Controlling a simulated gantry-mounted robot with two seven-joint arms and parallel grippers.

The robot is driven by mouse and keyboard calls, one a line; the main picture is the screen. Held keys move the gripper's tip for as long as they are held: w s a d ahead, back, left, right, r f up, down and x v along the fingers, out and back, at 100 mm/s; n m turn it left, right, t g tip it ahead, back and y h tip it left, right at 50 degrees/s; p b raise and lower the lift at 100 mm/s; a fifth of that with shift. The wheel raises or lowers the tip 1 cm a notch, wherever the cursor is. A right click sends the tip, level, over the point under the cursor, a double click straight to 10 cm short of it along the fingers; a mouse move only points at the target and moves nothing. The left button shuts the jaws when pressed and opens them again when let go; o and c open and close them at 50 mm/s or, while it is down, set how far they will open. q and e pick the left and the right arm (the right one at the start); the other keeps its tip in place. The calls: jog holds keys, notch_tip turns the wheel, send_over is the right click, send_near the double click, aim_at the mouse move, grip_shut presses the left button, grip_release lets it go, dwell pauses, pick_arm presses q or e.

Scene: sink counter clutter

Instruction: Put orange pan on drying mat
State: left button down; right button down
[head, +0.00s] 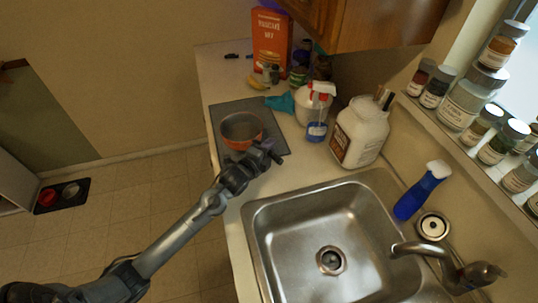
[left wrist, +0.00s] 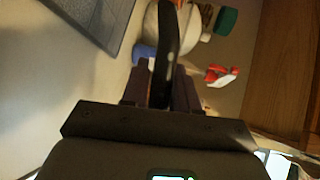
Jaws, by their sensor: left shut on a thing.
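The orange pan (head: 242,129), with a grey inside, is over the grey drying mat (head: 222,112) at the left part of the counter. I cannot tell whether its base touches the mat. My left gripper (head: 268,150) is at the near right side of the pan, shut on its dark handle. In the left wrist view the dark handle (left wrist: 168,45) stands between the fingers, and a corner of the mat (left wrist: 98,18) shows at the upper left. The pan's bowl is not visible in that view. My right gripper is not in view.
A steel sink (head: 320,235) lies in front. A red box (head: 271,45) and several small items are behind.

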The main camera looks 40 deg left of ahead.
pick_arm(q)
notch_tip(320, 180, down, 3)
jog(key=shift+d+f, duration=0.1)
jog(key=shift+f, duration=0.1)
jog(key=shift+f, duration=0.2)
jog(key=c, duration=0.9)
grip_release()
jog(key=shift+o, duration=0.2)
jog(key=shift+s+r, duration=0.1)
jog(key=v, duration=1.1)
jog(key=shift+s+r, duration=0.15)
jog(key=shift+s, duration=0.25)
